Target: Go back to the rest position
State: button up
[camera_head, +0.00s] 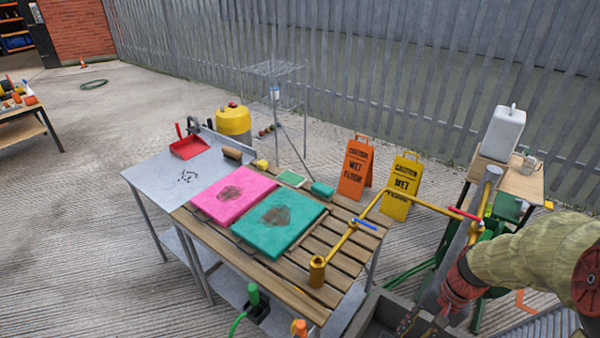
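My arm comes in from the right edge in a tan fabric sleeve with dark red cuffs. It reaches down and left past the right end of the slatted wooden table (332,240). My gripper (420,324) is at the bottom edge, below the lower red cuff, small and partly cut off. Whether its fingers are open or shut does not show. No object can be made out in it.
Pink (212,208) and teal (250,240) stained pads lie on the table. A yellow pipe (428,203) runs over its right side. Wet-floor signs, orange (355,168) and yellow (401,187), stand behind. A grey metal table (150,178) adjoins at left. Open concrete lies farther left.

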jog(key=s+a+r+n+t+h, duration=0.1)
jog(key=s+a+r+n+t, duration=0.1)
jog(key=r, duration=0.5)
jog(key=s+a+r+n+t+h, duration=0.1)
jog(key=s+a+r+n+t, duration=0.1)
jog(key=r, duration=0.5)
jog(key=s+a+r+n+t+h, duration=0.1)
jog(key=s+a+r+n+t, duration=0.1)
jog(key=r, duration=0.6)
jog(key=shift+s+a+n, duration=0.2)
jog(key=shift+a+n, duration=0.6)
jog(key=shift+a, duration=0.45)
